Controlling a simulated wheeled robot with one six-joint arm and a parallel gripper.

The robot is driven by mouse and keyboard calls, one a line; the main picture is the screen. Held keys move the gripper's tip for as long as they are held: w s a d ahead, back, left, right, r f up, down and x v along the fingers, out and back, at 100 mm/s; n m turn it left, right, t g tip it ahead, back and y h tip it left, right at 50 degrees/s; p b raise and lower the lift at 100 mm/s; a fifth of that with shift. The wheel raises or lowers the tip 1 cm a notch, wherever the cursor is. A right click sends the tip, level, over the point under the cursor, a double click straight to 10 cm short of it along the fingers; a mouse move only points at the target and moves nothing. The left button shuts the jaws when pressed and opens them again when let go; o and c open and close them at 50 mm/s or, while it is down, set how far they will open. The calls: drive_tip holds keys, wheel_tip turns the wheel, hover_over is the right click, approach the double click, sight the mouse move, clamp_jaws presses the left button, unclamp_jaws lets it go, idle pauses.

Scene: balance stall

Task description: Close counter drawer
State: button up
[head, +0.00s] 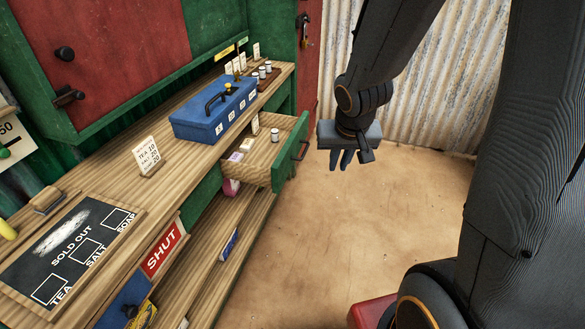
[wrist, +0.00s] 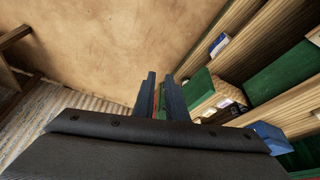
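The counter drawer (head: 290,152) is pulled out from the counter, with a green front and a black handle (head: 302,143). A white-capped jar (head: 275,134) and small boxes (head: 240,151) are inside it. My gripper (head: 341,160) points down in the open space to the right of the drawer front, apart from the handle. Its two fingers stand apart with nothing between them, also in the wrist view (wrist: 161,90). The green drawer front (wrist: 197,88) shows right of the fingers in the wrist view. The handle is not clear there.
On the counter (head: 100,190) stand a blue cash box (head: 212,112), a price card (head: 147,155), a sold-out board (head: 72,250) and small jars (head: 262,72). A lower shelf (head: 225,258) runs below.

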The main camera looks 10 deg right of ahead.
drive_tip(key=shift+m+t+y, duration=0.6)
drive_tip(key=shift+m+t, duration=0.1)
drive_tip(key=shift+t, duration=0.2)
drive_tip(key=w+f, duration=0.1)
drive_tip(key=w, duration=0.1)
drive_tip(key=w+f+b, duration=0.1)
drive_tip(key=w+f, duration=0.1)
drive_tip(key=w, duration=0.1)
drive_tip(key=w+f+b, duration=0.1)
drive_tip(key=w+f, duration=0.1)
drive_tip(key=shift+w+d, duration=0.15)
drive_tip(key=shift+d, duration=0.05)
clamp_jaws()
drive_tip(key=m+y+b, duration=0.1)
drive_tip(key=y+b, duration=0.1)
drive_tip(key=b, duration=0.1)
approach(287, 172)
wheel_tip(287, 172, down, 3)
drive_tip(key=d, duration=0.3)
drive_tip(key=shift+t, duration=0.5)
drive_tip(key=shift+w+a+f, duration=0.1)
drive_tip(key=shift+w+a, duration=0.15)
drive_tip(key=shift+a, duration=0.4)
drive_tip(key=shift+w+a+f, duration=0.1)
drive_tip(key=shift+w+a, duration=0.15)
drive_tip(key=shift+a, duration=0.35)
drive_tip(key=shift+w+a+f, duration=0.1)
drive_tip(key=shift+w+a, duration=0.2)
drive_tip(key=shift+a, duration=0.35)
